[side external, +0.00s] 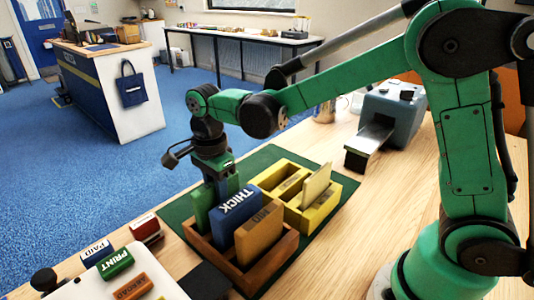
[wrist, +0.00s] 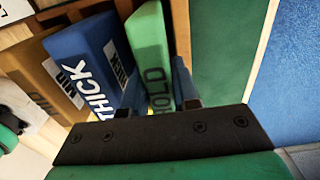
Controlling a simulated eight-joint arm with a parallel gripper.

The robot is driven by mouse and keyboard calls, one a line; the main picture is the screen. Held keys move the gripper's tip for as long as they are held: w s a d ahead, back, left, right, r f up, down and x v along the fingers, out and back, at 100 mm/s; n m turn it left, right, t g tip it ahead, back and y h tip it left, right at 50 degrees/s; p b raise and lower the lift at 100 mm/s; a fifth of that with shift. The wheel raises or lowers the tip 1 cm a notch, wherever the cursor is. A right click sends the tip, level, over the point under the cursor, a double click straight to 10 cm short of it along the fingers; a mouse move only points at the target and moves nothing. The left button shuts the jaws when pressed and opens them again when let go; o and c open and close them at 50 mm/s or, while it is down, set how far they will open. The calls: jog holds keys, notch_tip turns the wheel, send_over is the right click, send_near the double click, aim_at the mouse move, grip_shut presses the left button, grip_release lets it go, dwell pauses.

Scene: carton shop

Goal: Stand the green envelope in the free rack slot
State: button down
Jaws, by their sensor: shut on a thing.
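The green envelope (side external: 202,208), lettered HOLD in the wrist view (wrist: 150,58), stands upright at the left end of the brown wooden rack (side external: 262,276). Its lower edge is hidden by the rack wall, so I cannot tell if it rests on the bottom. My gripper (side external: 215,180) is above that end, pointing down, shut on the green envelope's upper part; the fingers also show in the wrist view (wrist: 160,108). A blue envelope marked THICK (side external: 236,218) stands beside it in the rack, then an orange-brown one (side external: 258,234).
A yellow divided tray (side external: 339,200) with a pale yellow piece (side external: 316,186) stands behind the rack on a green mat (side external: 262,158). A white tray (side external: 165,283) with PAID, PRINT and orange blocks is at front left. A grey machine (side external: 396,108) stands at back right.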

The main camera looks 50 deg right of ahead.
jog(key=c, duration=0.6)
grip_release()
jog(key=shift+r, duration=3)
